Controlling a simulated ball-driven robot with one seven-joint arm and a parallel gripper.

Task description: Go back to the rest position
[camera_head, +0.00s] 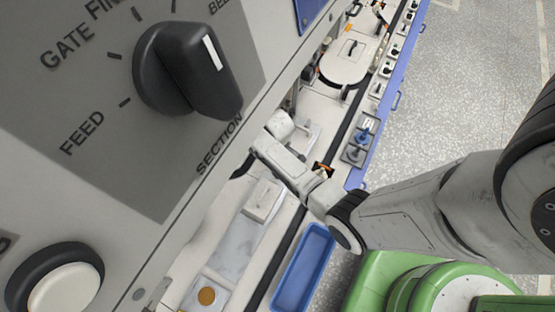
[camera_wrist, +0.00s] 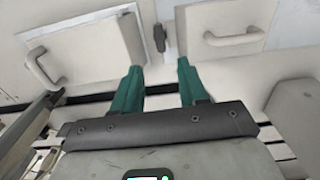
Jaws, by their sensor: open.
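My gripper (camera_wrist: 158,78) shows in the wrist view with two green fingers apart and nothing between them. In the head view my white arm reaches from the right edge across the bench to the machine front. The gripper end there is partly hidden against the machine, so its fingers are hard to make out. In the wrist view the fingers point toward a white panel with a handle (camera_wrist: 47,68) on the left and another handle (camera_wrist: 234,39) on the right. A small dark latch (camera_wrist: 162,38) lies beyond the gap between the fingers.
A large grey control panel with a black knob (camera_head: 187,70) and a white button (camera_head: 62,288) fills the head view's left. A blue tray (camera_head: 318,240) lies below my arm. A white round-ended lid (camera_head: 347,62) is farther along. Open speckled floor (camera_head: 455,110) lies right.

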